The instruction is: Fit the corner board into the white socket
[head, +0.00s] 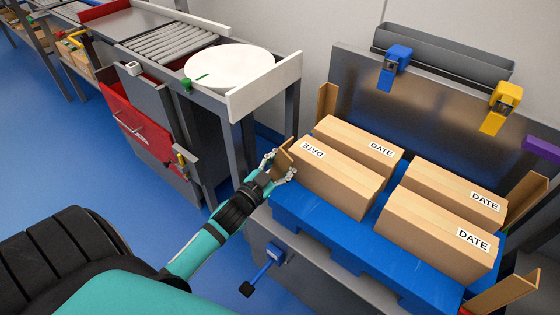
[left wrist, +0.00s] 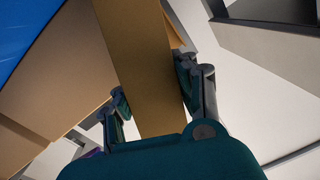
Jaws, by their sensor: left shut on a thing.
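The corner board (head: 284,158) is a tan cardboard angle piece by the near left corner of the boxes on the blue pallet (head: 330,243). My left gripper (head: 279,173) is shut on it. In the left wrist view the board (left wrist: 138,50) runs up between the two fingers (left wrist: 155,92), close to a cardboard surface on the left. I cannot make out the white socket; the gripper and board may hide it. I cannot tell whether the board's lower end is seated. My right gripper is not in view.
Several cartons (head: 345,183) marked DATE stand on the pallet. Other corner boards stand at the back left (head: 327,101), right (head: 527,196) and front right (head: 504,293). A grey metal panel (head: 450,115) rises behind. A white round table (head: 229,67) is at upper left.

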